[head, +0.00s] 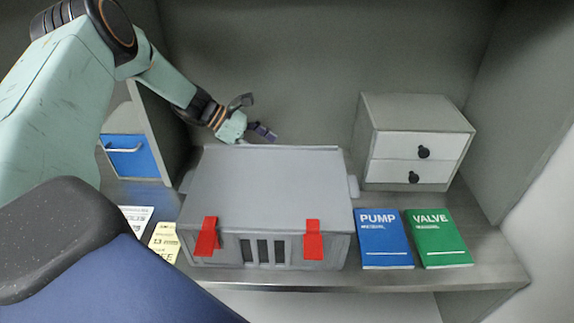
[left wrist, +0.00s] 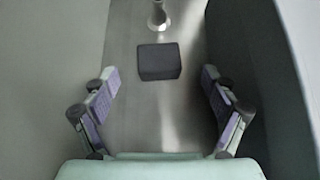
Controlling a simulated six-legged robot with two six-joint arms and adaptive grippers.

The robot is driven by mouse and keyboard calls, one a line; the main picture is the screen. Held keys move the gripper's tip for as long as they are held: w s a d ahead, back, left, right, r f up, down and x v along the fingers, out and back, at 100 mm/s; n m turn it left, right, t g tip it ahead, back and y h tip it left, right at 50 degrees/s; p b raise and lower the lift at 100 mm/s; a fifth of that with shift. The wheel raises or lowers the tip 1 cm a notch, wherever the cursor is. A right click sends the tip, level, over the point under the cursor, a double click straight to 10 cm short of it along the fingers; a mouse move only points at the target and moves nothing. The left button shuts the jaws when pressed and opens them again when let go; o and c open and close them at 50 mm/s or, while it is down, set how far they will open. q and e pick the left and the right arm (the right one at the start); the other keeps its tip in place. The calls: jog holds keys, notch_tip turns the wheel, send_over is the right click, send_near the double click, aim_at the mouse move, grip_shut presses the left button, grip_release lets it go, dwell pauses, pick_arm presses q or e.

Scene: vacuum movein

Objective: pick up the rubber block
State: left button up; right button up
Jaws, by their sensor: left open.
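The rubber block (left wrist: 159,62) is a small dark grey block lying on the grey shelf surface. In the left wrist view it is ahead of my left gripper (left wrist: 160,90), centred between the two fingers but beyond their tips. The gripper is open and nothing is between its fingers. In the head view my left gripper (head: 255,116) is behind the grey case, near the back wall. The block is hidden in the head view, behind the case. My right gripper is in neither view.
The grey case (head: 265,175) with red latches stands in front of my left gripper. A small metallic object (left wrist: 158,16) stands just beyond the block. A drawer unit (head: 410,105), blue book (head: 384,240) and green book (head: 438,240) are at the right. A blue drawer (head: 130,157) is at the left.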

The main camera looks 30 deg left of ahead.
pick_arm(q)
jog(key=shift+x, duration=0.9)
jog(key=x, duration=0.4)
jog(key=shift+w+d+f+b, duration=0.1)
jog(key=shift+w+f+b, duration=0.2)
jog(key=shift+b, duration=0.05)
jog(key=shift+s+r, duration=0.2)
jog(key=shift+s, duration=0.1)
jog(key=shift+c, duration=0.5)
jog(key=shift+w+f, duration=0.1)
jog(key=shift+w, duration=0.15)
jog(key=c, duration=0.6)
jog(key=shift+s, duration=0.15)
jog(key=c, duration=0.4)
jog(key=shift+c, duration=1.3)
